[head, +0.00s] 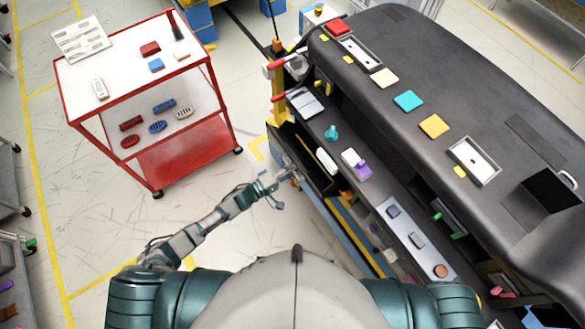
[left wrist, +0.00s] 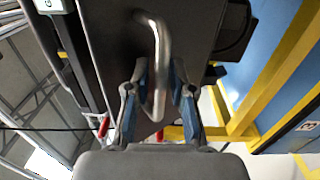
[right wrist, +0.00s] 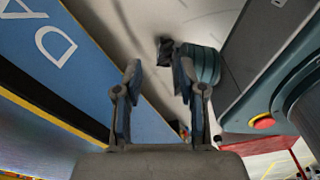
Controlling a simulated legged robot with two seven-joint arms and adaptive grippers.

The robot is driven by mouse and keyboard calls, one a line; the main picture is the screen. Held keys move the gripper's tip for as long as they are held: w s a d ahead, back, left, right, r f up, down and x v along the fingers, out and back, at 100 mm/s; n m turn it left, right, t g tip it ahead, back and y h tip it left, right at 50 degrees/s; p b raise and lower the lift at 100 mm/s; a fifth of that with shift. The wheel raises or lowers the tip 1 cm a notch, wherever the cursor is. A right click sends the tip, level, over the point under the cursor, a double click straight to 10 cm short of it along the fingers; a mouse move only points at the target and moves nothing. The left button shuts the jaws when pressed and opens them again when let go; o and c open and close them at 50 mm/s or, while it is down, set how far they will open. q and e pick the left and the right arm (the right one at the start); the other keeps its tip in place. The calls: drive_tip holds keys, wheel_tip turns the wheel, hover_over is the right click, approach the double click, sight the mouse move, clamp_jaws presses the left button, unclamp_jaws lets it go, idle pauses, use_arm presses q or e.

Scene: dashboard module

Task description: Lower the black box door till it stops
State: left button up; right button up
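The black box door (left wrist: 190,28) is a dark panel that fills the upper middle of the left wrist view. Its bent metal handle (left wrist: 159,45) runs down between the two fingers of my left gripper (left wrist: 159,78). The fingers stand apart on either side of the handle, with gaps showing; firm contact cannot be told. In the head view my left gripper (head: 277,188) is at the near left side of the dashboard, beside the dark door panel (head: 303,160). My right gripper (right wrist: 160,75) is open and empty in the right wrist view; the head view does not show it.
The dashboard module (head: 430,75) fills the right side, with a shelf of small parts along its front. A red cart (head: 185,155) with small parts stands at the left. Open floor lies between cart and dashboard. A blue panel (right wrist: 60,75) is close to my right gripper.

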use_arm(q)
clamp_jaws()
use_arm(e)
drive_tip(key=shift+f, duration=0.1)
use_arm(q)
drive_tip(key=b, duration=0.1)
drive_tip(key=f+h+b, duration=0.1)
drive_tip(key=b, duration=0.1)
drive_tip(key=shift+s+a+f+t, duration=0.3)
drive_tip(key=shift+t, duration=0.1)
use_arm(e)
drive_tip(key=shift+w+a+f, duration=0.25)
drive_tip(key=shift+w+f, duration=0.9)
use_arm(q)
unclamp_jaws()
drive_tip(key=shift+f, duration=0.1)
